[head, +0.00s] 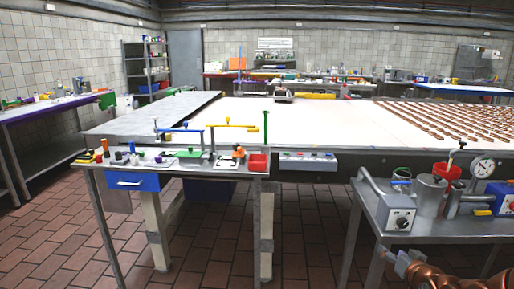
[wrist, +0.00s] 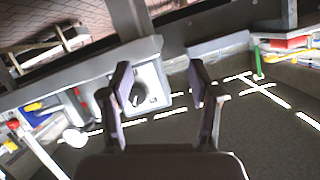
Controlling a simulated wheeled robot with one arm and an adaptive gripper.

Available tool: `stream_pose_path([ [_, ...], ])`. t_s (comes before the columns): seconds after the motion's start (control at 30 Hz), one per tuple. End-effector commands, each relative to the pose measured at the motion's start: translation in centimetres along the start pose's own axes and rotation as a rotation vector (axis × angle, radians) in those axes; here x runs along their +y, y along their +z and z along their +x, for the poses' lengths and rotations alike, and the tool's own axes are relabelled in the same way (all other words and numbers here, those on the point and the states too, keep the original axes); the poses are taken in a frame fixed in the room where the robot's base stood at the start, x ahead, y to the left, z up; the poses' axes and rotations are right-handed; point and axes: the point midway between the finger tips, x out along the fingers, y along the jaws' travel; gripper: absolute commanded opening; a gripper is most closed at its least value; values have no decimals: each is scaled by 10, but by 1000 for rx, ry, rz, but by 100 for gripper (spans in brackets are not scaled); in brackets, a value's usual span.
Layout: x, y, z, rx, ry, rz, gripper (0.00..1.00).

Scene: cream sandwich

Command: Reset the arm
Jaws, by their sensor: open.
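My gripper (wrist: 160,86) shows in the wrist view with its two dark fingers spread apart and nothing between them. Beyond the fingers is a pale panel with a black dial (wrist: 139,94); the fingers look apart from it. The wrist view is tilted, and a dark surface with white dashes fills its lower right. I cannot make out my gripper in the head view.
A metal table (head: 444,228) at the right holds a dial box (head: 398,217), a grey cup, a red cup (head: 446,172) and a round gauge (head: 482,166). A narrow bench with a blue drawer (head: 132,182) stands at the left. Tiled floor (head: 305,240) between them is clear.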

Motion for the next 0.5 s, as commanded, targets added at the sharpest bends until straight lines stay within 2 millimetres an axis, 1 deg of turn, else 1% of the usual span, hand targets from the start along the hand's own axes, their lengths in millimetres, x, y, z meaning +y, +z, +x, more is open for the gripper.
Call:
stream_pose_path([
  [0.03, -10, 7, -2, -56, 7, -27, 62],
  [0.1, -20, 19, -8, -141, 26, -63, 62],
  [0.17, -28, 32, -14, -219, 44, -90, 62],
  [0.27, -40, 49, -30, -339, 75, -131, 62],
  [0.37, -52, 65, -51, -457, 106, -169, 62],
  [0.47, -63, 81, -76, -572, 138, -199, 62],
  [0.5, -67, 87, -88, -618, 150, -211, 62],
])
